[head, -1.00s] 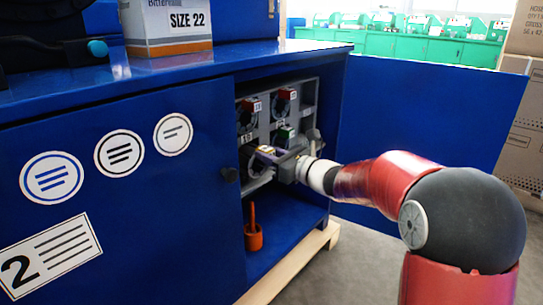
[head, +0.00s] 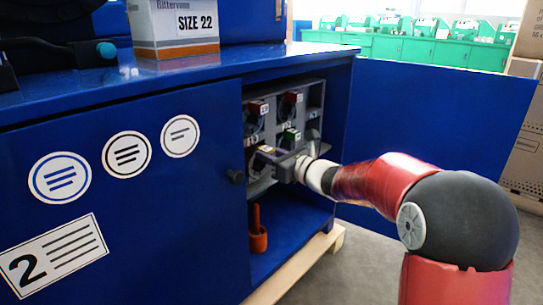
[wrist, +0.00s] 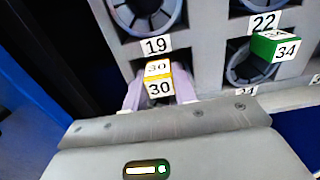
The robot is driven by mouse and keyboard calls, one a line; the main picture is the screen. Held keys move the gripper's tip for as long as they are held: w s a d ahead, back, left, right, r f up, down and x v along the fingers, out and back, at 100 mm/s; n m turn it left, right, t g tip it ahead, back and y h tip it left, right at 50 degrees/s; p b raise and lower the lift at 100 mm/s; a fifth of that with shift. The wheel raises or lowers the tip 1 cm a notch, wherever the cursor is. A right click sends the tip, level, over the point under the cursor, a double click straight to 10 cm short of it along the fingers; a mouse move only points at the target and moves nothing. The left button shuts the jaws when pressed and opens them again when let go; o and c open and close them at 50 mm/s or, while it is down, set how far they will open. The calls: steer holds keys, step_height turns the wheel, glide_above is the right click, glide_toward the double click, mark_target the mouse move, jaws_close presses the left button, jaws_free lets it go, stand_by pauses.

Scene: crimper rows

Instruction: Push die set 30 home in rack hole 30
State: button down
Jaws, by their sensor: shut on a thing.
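Die set 30 (wrist: 158,78) has a yellow block with "30" on two faces. It sits between the pale purple fingers of my gripper (wrist: 160,92), which is shut on it. In the head view its yellow top (head: 266,149) shows at the lower left of the grey rack (head: 316,98). My gripper (head: 284,163) is up against the rack front there. The block is below the label 19 in the wrist view. Rack hole 30 and its label are hidden behind the die set and gripper, so I cannot tell how deep the die set sits.
Green-tagged die set 34 (wrist: 276,46) sits in the hole to the right. Red-tagged die sets (head: 258,107) fill the upper row. The rack stands inside a blue cabinet (head: 120,190), with its open door (head: 440,130) at right.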

steer(key=shift+r+x, duration=0.25)
steer(key=shift+x, duration=0.95)
steer(key=c, duration=1.1)
jaws_free()
steer(key=shift+o, duration=0.3)
steer(key=shift+f, duration=0.35)
steer(key=v, duration=0.7)
steer(key=shift+s+d+r, duration=0.2)
steer(key=shift+s+d, duration=0.1)
